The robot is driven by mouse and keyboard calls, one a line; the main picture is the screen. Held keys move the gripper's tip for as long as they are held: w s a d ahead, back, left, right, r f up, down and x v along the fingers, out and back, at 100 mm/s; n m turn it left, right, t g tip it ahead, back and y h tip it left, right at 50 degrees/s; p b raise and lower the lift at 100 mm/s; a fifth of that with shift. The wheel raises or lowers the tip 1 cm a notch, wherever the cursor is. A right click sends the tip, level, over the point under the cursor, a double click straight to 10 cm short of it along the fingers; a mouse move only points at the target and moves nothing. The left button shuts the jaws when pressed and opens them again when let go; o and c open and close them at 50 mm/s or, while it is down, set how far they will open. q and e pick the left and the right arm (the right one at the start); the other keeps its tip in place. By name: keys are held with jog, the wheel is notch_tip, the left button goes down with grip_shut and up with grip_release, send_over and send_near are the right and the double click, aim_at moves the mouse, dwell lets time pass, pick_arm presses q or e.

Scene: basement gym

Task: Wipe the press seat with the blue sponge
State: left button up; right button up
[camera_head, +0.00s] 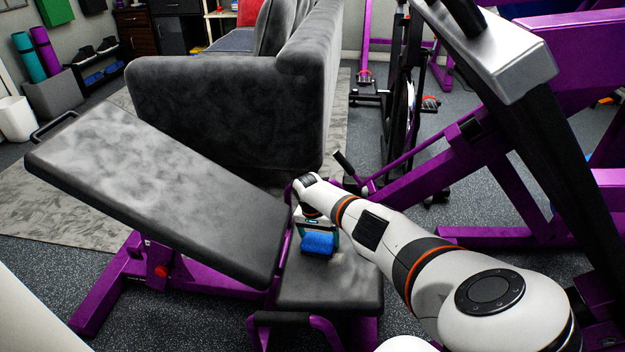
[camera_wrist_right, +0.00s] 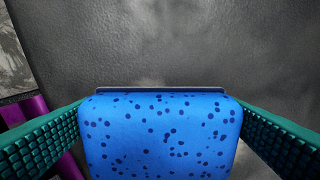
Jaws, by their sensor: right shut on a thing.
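The blue sponge (camera_head: 318,244) is held in my right gripper (camera_head: 312,234), low over the small grey press seat (camera_head: 335,290). In the right wrist view the sponge (camera_wrist_right: 160,135) is blue with dark spots, gripped between two green ridged finger pads. The dark grey seat surface (camera_wrist_right: 210,45) fills the view beyond it, with some pale blotches. I cannot tell whether the sponge touches the seat. My left gripper is not in view.
The long tilted backrest (camera_head: 160,180) rises to the left of the seat on a purple frame. A grey sofa (camera_head: 230,110) stands behind it. Purple and black gym machine parts (camera_head: 500,180) crowd the right side.

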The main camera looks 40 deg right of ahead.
jog(key=shift+s+d, duration=0.15)
jog(key=shift+s, duration=0.05)
